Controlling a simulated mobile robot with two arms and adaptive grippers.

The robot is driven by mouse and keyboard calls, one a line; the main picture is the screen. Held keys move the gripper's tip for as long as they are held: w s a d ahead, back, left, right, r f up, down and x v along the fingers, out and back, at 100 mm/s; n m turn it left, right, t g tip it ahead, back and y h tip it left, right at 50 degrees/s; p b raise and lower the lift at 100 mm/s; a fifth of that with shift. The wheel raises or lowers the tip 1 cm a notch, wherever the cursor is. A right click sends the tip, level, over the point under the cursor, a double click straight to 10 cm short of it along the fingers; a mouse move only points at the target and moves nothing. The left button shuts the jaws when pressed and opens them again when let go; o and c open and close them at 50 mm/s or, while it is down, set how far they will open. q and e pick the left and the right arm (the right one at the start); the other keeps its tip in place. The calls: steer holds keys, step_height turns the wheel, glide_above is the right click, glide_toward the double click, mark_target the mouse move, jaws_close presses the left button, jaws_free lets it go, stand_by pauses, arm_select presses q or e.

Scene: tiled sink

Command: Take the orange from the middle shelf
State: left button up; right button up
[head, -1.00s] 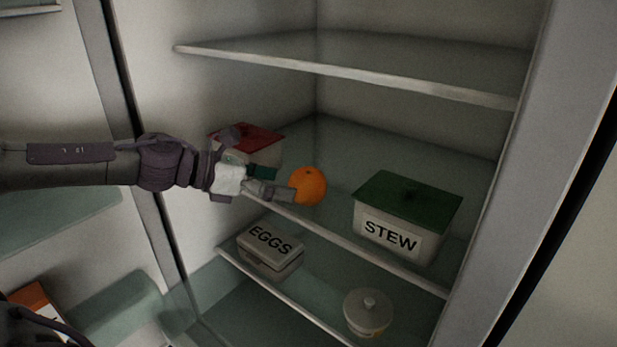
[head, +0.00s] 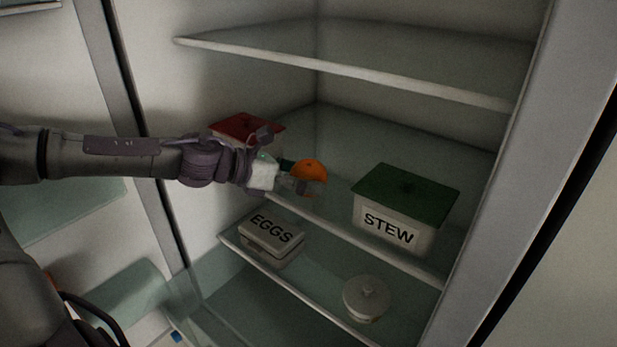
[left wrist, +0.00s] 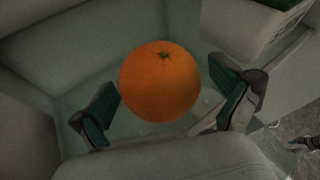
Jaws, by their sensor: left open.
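The orange (head: 309,170) sits on the middle glass shelf (head: 340,229), left of the stew container. My left gripper (head: 303,185) is at the shelf's front edge, close to the orange, and partly covers its lower front. In the left wrist view the orange (left wrist: 160,82) lies ahead between the two spread fingers (left wrist: 166,108), with a visible gap to each side. The gripper is open and holds nothing. My right gripper does not show.
The stew container (head: 402,208) with a green lid stands right of the orange. A red-lidded container (head: 245,128) is behind my left arm. The upper shelf (head: 350,72) lies above. An egg box (head: 270,236) and a lidded pot (head: 367,298) are on the shelf below.

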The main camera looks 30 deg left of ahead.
arm_select(q)
steer(key=shift+w+d+f, duration=0.1)
steer(key=shift+w, duration=0.1)
steer(key=shift+c, duration=0.3)
steer(key=c, duration=1.1)
steer(key=shift+c, duration=0.6)
steer(key=shift+r, duration=0.2)
